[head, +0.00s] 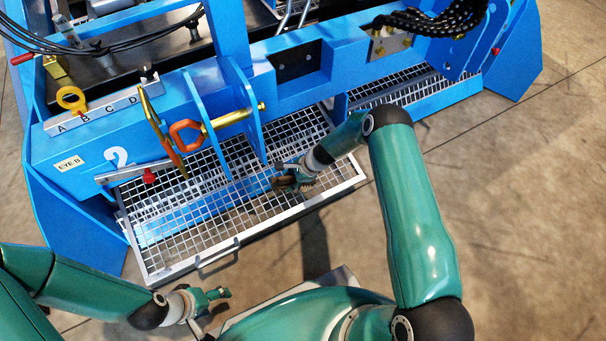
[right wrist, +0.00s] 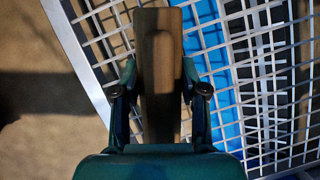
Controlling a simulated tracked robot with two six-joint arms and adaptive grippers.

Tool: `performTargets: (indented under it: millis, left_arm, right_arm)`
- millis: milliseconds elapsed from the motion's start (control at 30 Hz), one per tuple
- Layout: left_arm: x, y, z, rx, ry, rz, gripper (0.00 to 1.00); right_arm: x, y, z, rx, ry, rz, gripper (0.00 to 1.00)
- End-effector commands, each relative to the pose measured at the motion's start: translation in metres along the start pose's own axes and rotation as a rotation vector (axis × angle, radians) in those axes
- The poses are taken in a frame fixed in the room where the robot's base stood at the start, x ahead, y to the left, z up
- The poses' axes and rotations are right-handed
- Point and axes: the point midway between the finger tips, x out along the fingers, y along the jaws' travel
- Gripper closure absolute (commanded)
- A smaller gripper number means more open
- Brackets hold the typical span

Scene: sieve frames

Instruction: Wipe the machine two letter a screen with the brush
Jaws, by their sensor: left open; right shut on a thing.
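The blue machine (head: 130,135) carries a large white 2 and a strip lettered A to D. A pale wire-mesh screen (head: 175,255) in a metal frame juts out at its front; I see no letter on the screen itself. My right gripper (head: 289,179) is over the screen's right part, shut on the brush. The brush's brown wooden block (right wrist: 158,70) shows between the fingers in the right wrist view; its bristles are hidden, and I cannot tell whether it touches the mesh. My left gripper (head: 218,295) is open and empty, low in front of the screen.
A second mesh (head: 395,88) lies further right under the machine. A wire handle (head: 217,258) sits on the front frame edge. The concrete floor at right is clear.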

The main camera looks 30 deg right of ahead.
Motion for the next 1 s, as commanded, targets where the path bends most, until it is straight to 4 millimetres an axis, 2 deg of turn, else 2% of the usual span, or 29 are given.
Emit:
performTargets:
  millis: [133,400,700,1000]
  left_arm:
    - [0.001,0.0,0.0,0.0,0.0,0.0,0.33]
    - [0.002,-0.001,0.0,0.0,0.0,0.0,0.33]
    - [0.009,-0.003,0.0,0.0,0.0,0.0,0.33]
    - [0.013,-0.004,0.0,0.0,0.0,0.0,0.33]
  right_arm:
    - [0.005,0.005,0.013,-0.001,-0.001,0.002,1.0]
    - [0.009,0.008,0.021,0.0,0.0,0.001,1.0]
    - [0.02,0.015,0.043,-0.002,-0.001,0.001,1.0]
    - [0.025,0.019,0.052,0.0,-0.001,0.002,1.0]
